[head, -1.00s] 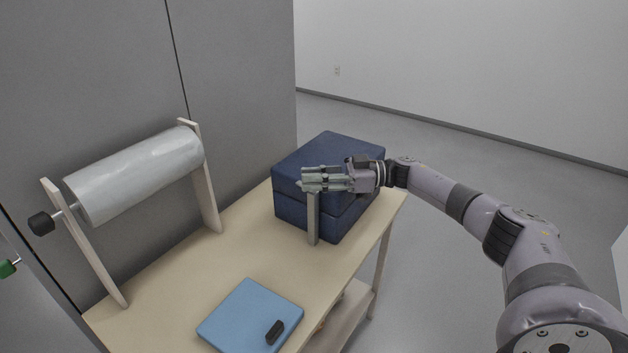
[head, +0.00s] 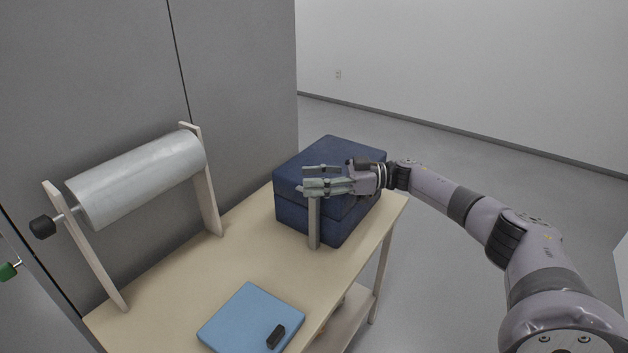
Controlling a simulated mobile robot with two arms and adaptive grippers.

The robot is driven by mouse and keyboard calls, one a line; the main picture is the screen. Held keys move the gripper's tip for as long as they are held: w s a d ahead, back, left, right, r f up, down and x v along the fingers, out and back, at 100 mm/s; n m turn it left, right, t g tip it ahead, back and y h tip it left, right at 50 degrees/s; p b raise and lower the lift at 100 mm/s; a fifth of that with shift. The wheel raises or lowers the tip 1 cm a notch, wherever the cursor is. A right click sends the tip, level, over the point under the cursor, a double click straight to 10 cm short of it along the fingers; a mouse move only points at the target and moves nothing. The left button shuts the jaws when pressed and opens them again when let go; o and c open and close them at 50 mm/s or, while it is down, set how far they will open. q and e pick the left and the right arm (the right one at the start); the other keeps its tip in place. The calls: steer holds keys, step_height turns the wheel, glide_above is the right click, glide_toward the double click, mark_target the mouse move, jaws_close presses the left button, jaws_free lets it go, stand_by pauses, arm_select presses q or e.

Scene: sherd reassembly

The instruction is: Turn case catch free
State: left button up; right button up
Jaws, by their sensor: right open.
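The case (head: 330,152) is a dark blue box with a lid seam, at the back right of the table. A grey upright bar (head: 314,224) shows in front of the case's near side; I cannot tell whether it is the catch or a separate post. My right gripper (head: 312,182) reaches in from the right, across the front of the case, with its fingers pointing left. It is open, at the top of the grey bar. My left gripper is not in view.
A pale wooden table (head: 215,270) carries everything. A grey roll (head: 138,180) on a wooden stand is at the left. A flat blue panel (head: 245,315) with a black block (head: 276,336) lies at the front. The table's middle is clear.

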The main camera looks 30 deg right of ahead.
step_height(320, 180, up, 10)
steer(key=shift+f, duration=0.2)
stand_by(0.6)
